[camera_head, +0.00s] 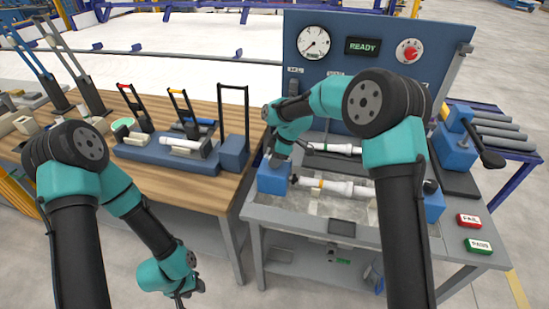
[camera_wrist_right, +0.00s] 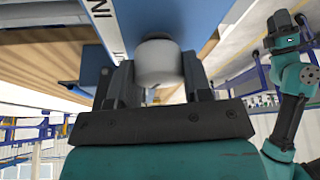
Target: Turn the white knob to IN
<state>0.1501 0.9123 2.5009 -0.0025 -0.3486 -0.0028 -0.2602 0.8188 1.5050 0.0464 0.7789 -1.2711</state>
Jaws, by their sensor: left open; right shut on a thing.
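The white knob (camera_wrist_right: 159,63) sits against the blue panel (camera_wrist_right: 117,20) in the right wrist view. My right gripper (camera_wrist_right: 158,78) has a finger on each side of it and is shut on it. Part of the lettering "IN" shows on the panel above left of the knob; which way the knob points I cannot tell. In the head view, the upright blue panel (camera_head: 345,30) stands at the back of the bench, and my right arm hides the knob. My left gripper (camera_head: 184,297) is open and empty, low in front of the wooden table.
The panel carries a gauge (camera_head: 313,42), a READY display (camera_head: 362,46) and a red dial (camera_head: 409,51). White pipes (camera_head: 345,187) lie on the bench between blue blocks. A wooden table (camera_head: 215,185) with tools is at left.

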